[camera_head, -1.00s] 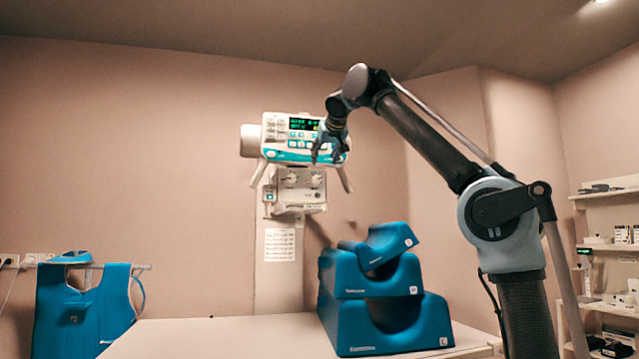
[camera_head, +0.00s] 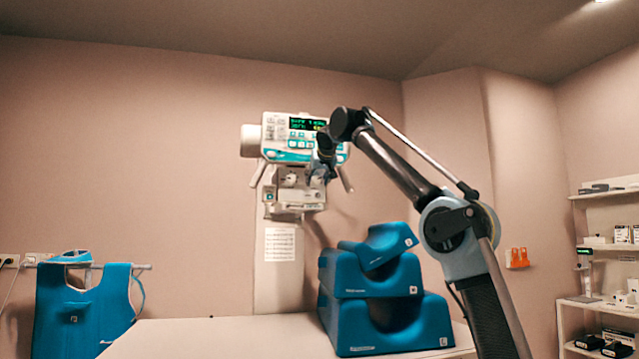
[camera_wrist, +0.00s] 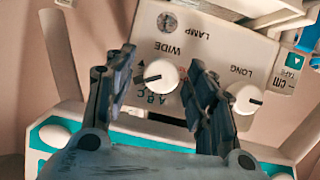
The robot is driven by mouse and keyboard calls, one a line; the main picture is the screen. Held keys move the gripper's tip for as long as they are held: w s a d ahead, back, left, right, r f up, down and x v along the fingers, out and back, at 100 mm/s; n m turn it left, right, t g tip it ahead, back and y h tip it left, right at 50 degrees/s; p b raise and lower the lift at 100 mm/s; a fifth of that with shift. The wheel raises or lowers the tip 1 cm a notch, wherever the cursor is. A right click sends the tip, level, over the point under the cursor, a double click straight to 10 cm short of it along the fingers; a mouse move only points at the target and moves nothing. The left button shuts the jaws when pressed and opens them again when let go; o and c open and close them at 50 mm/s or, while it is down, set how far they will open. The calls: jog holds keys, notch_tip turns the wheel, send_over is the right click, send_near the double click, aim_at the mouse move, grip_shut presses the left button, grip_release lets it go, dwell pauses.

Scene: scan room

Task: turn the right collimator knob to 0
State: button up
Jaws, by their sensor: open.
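The collimator box (camera_wrist: 205,50) appears upside down in the wrist view. Its two white knobs are the WIDE knob (camera_wrist: 163,77) and the LONG knob (camera_wrist: 245,99). The WIDE knob, the right one seen from the head, has a dark pointer mark toward picture left. My gripper (camera_wrist: 160,73) is open, with one finger on each side of the WIDE knob in the picture. Contact cannot be told. In the head view my gripper (camera_head: 322,170) covers the right knob; the left knob (camera_head: 290,180) shows. The display (camera_head: 308,124) has green text, too small to read surely.
Handles (camera_head: 346,178) stick out beside the tube head. Below stand a white table (camera_head: 230,335) and stacked blue cushions (camera_head: 372,277). A blue apron (camera_head: 85,305) hangs at left; shelves (camera_head: 605,247) stand at right. The air left of the tube head is clear.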

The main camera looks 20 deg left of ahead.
jog(key=c, duration=1.1)
jog(key=shift+o, duration=0.2)
